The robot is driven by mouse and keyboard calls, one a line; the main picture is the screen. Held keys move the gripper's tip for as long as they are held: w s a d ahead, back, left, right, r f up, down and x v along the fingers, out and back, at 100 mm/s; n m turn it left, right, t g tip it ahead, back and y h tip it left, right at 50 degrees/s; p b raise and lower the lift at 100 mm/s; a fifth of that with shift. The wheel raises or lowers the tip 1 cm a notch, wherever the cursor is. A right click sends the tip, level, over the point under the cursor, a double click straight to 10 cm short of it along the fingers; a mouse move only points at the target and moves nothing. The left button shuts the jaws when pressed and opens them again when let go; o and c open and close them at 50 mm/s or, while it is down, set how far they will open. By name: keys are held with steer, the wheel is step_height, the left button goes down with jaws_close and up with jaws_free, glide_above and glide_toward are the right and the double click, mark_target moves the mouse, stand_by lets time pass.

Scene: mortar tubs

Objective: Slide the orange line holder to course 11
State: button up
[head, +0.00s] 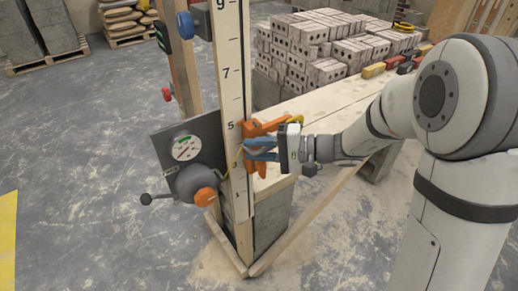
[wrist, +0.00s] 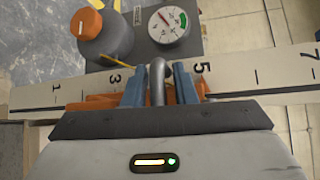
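The orange line holder (head: 262,128) sits on the numbered wooden post (head: 232,90), between marks 3 and 5 and close to 5. In the wrist view its orange body (wrist: 100,101) shows partly behind my fingers. A grey looped handle (wrist: 157,80) stands out from it. My gripper (head: 262,149) is at the holder, its blue fingers on either side of that handle. Mark 11 is outside both views; 9 is the highest number in sight.
A grey plate with a dial (head: 186,148) and an orange-capped knob (head: 205,197) juts left of the post. A plank (head: 330,95) and stacked bricks (head: 310,45) lie behind.

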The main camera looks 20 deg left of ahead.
jaws_close()
steer(key=shift+d+f, duration=0.1)
step_height(320, 180, up, 41)
steer(key=p, duration=1.4)
steer(key=shift+f, duration=0.2)
steer(key=shift+o, duration=1.5)
jaws_free()
steer(key=shift+f, duration=0.1)
